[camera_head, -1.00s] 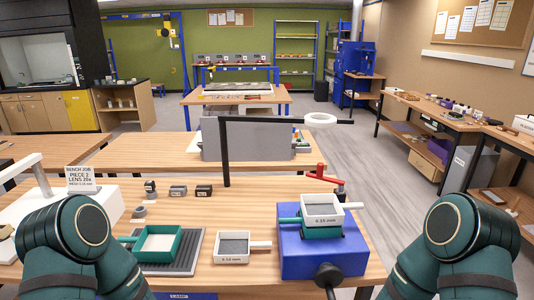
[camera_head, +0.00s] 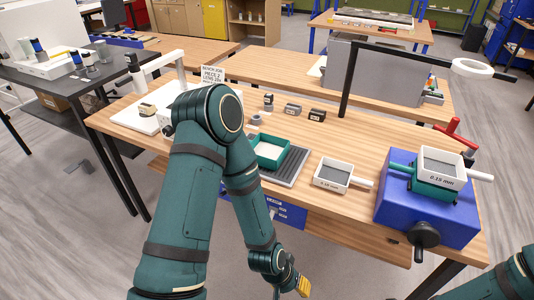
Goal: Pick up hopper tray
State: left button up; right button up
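No tray carries a label I can read as hopper tray. A teal-rimmed tray (camera_head: 257,160) sits on a dark ribbed mat (camera_head: 294,170) at the front of the bench. A small white sieve tray (camera_head: 320,182) with a handle to the right stands beside it. On the blue box (camera_head: 400,212), a white sieve tray (camera_head: 440,177) rests on a teal tray (camera_head: 425,190). My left arm bends over the bench's front edge, its gripper (camera_head: 303,286) hanging low in front of the bench; its yellow end shows, but the finger gap is unclear. My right gripper is out of view.
A black post (camera_head: 349,75) with a ring lamp (camera_head: 472,68) stands behind the trays. A red-handled part (camera_head: 455,136) is behind the blue box, and a black knob (camera_head: 425,235) sticks out in front. Small dark blocks (camera_head: 293,109) lie farther back. A white stand (camera_head: 140,110) is at left.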

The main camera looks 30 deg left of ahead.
aim_at(270, 151)
jog(key=j+z, duration=0.35)
jog(key=j, duration=0.55)
jog(key=k+j+z, duration=0.1)
jog(key=j+z, duration=0.2)
jog(key=j, duration=0.55)
